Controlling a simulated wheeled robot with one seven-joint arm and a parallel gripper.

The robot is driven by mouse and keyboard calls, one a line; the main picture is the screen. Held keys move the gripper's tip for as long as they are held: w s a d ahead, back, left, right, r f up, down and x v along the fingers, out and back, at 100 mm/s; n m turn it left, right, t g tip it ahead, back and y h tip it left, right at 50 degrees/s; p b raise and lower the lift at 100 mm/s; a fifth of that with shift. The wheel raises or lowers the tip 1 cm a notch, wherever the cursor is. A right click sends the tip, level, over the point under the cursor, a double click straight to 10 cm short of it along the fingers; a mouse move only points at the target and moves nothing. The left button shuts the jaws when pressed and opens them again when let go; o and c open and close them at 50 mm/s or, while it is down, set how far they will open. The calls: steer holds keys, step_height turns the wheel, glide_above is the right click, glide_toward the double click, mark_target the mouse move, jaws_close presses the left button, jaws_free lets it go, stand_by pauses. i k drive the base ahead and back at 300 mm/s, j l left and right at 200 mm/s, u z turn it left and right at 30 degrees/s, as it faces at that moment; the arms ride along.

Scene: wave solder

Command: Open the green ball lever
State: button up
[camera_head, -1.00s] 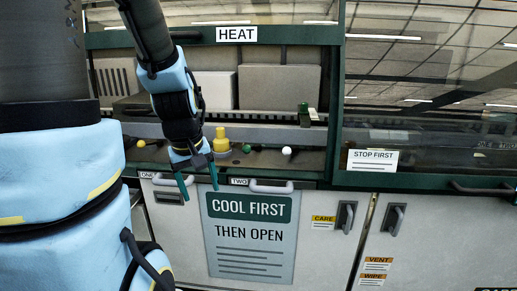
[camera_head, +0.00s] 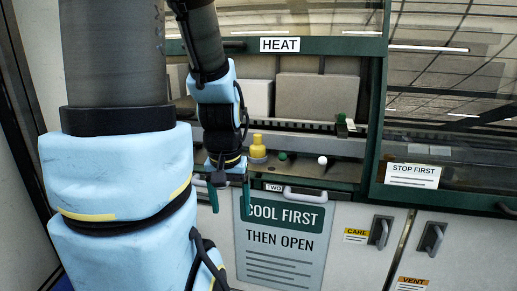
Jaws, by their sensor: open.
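The green ball (camera_head: 282,156) of the lever shows small on the dark ledge under the HEAT window, between a yellow knob and a white ball. Its lever arm is too small to make out. My gripper (camera_head: 229,197) hangs open and empty with two green fingers pointing down, in front of the cabinet's upper edge. It is left of the green ball and lower in the picture, apart from it.
A yellow knob (camera_head: 258,147) stands left of the green ball, a white ball (camera_head: 322,160) to its right. A dark green fitting (camera_head: 341,126) is on the rail behind. A door handle (camera_head: 306,195) juts out below the ledge. The sign COOL FIRST (camera_head: 283,240) hangs on the cabinet front.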

mark_target(282, 157)
steer(key=i+l+u, duration=0.1)
steer(key=l+u, duration=0.2)
steer(key=u, duration=0.2)
steer(key=l+u, duration=0.45)
steer(key=j, duration=0.1)
